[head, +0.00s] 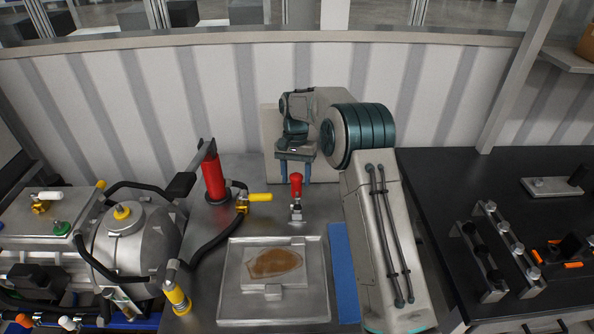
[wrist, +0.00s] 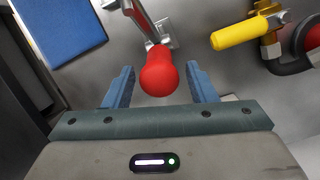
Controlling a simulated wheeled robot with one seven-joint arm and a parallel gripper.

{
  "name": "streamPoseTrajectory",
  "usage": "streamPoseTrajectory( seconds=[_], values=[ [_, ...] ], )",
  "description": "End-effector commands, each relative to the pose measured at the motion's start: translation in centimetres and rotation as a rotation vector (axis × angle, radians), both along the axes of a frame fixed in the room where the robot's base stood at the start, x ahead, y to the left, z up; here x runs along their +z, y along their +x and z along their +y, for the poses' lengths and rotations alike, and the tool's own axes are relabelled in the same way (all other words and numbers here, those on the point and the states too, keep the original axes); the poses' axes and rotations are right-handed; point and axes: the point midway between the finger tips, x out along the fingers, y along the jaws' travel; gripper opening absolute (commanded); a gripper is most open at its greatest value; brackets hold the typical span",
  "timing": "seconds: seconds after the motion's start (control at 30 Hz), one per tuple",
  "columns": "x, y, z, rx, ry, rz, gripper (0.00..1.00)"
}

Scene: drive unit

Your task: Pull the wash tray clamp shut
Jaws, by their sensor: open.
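The wash tray clamp has a red handle (head: 296,186) standing up above its small metal base (head: 297,214), just behind the metal wash tray (head: 229,280). In the wrist view the red handle (wrist: 160,74) lies between the two blue fingers of my gripper, with its metal arm and base behind it. My gripper (head: 295,177) is open, and its fingers point down on either side of the handle's top. Gaps show on both sides of the handle, so I see no contact.
A yellow-handled valve (head: 259,197) stands close left of the clamp, with a red cylinder (head: 214,178) and black hose beyond. A blue strip (head: 344,270) lies right of the tray. A grey motor unit (head: 130,240) fills the left. A black bench with fixtures (head: 510,248) is at right.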

Motion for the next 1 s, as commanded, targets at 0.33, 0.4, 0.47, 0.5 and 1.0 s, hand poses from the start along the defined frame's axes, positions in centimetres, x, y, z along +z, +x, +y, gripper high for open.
streamPoseTrajectory(
  seconds=[0.33,0.4,0.47,0.5,1.0],
  values=[
    [4.3,1.4,-0.1,-0.002,0.001,-0.006,0.51],
    [5.7,1.7,-0.1,-0.002,0.000,-0.004,0.51],
    [6.7,2.0,-0.1,-0.002,0.000,-0.003,0.51],
    [7.4,2.2,-0.1,-0.002,0.000,-0.004,0.51],
    [12.9,3.6,-0.1,-0.003,0.000,-0.002,0.51]
  ],
)
